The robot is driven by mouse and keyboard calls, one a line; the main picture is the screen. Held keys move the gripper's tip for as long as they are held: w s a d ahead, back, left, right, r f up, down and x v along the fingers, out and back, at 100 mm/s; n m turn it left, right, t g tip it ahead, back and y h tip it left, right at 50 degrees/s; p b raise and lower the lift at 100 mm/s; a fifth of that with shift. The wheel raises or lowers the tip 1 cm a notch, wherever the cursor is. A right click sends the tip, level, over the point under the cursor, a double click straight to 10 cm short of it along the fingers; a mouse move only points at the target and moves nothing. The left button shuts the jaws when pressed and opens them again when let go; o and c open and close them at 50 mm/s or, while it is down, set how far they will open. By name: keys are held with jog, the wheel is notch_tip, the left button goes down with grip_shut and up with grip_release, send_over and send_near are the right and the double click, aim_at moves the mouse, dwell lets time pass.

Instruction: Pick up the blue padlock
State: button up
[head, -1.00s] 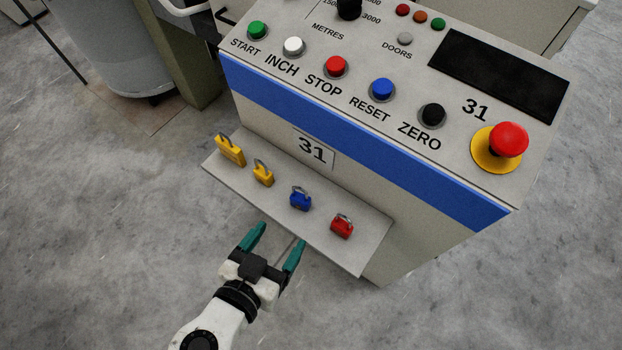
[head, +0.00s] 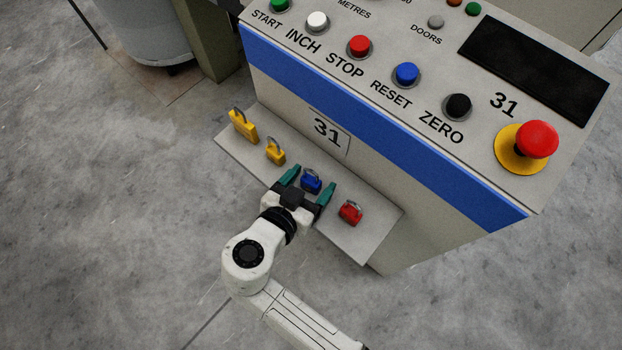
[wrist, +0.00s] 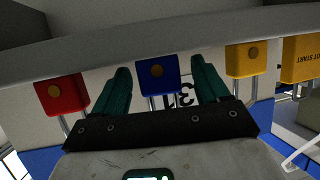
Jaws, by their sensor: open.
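The blue padlock (head: 311,183) rests on the small grey shelf (head: 340,238) on the machine's front, between a yellow padlock and the red one. My gripper (head: 311,183) is open, with its teal fingers on either side of the blue padlock in the head view. In the wrist view the blue padlock (wrist: 157,75) shows between the two fingertips (wrist: 158,82), with gaps on both sides. Its lower part and shackle are partly hidden by the gripper there. I cannot tell whether a finger touches it.
The red padlock (head: 350,212) sits on the shelf right of my gripper. A small yellow padlock (head: 275,151) and a larger yellow padlock (head: 243,125) stand to the left. The machine panel (head: 440,90) with buttons rises behind. The floor in front is clear.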

jog(key=shift+w+d+f, duration=0.15)
jog(key=shift+w, duration=0.15)
jog(key=c, duration=1.2)
